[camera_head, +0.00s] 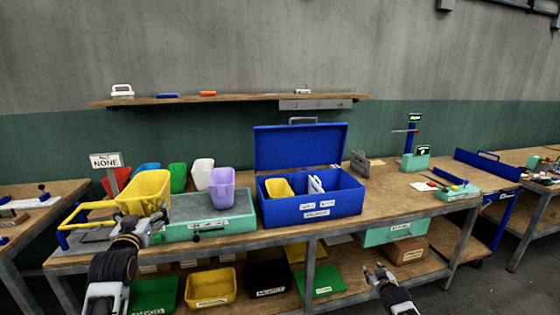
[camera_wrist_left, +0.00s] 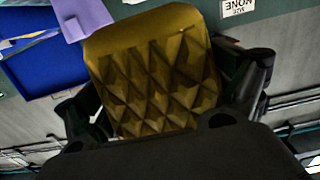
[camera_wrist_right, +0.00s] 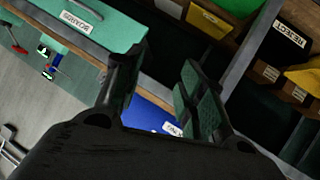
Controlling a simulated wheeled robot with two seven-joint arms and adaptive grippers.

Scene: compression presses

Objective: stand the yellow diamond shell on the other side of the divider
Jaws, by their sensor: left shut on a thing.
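The yellow diamond shell (camera_head: 150,187) is a tapered cup with a raised diamond pattern, which fills the middle of the left wrist view (camera_wrist_left: 155,85). My left gripper (camera_head: 146,219) is shut on it, one finger on each side, and holds it above the left part of the bench. A blue open-lidded box (camera_head: 310,209) stands to the right on the bench. Inside it are a smaller yellow piece (camera_head: 279,187) and white pieces (camera_head: 316,185); I cannot make out a divider clearly. My right gripper (camera_head: 380,272) is open and empty low in front of the bench.
A purple shell (camera_head: 221,188), a white shell (camera_head: 203,173) and a green shell (camera_head: 178,177) stand close right of the held shell. A sign (camera_head: 105,161) rises at left. Bins (camera_head: 210,287) fill the lower shelf.

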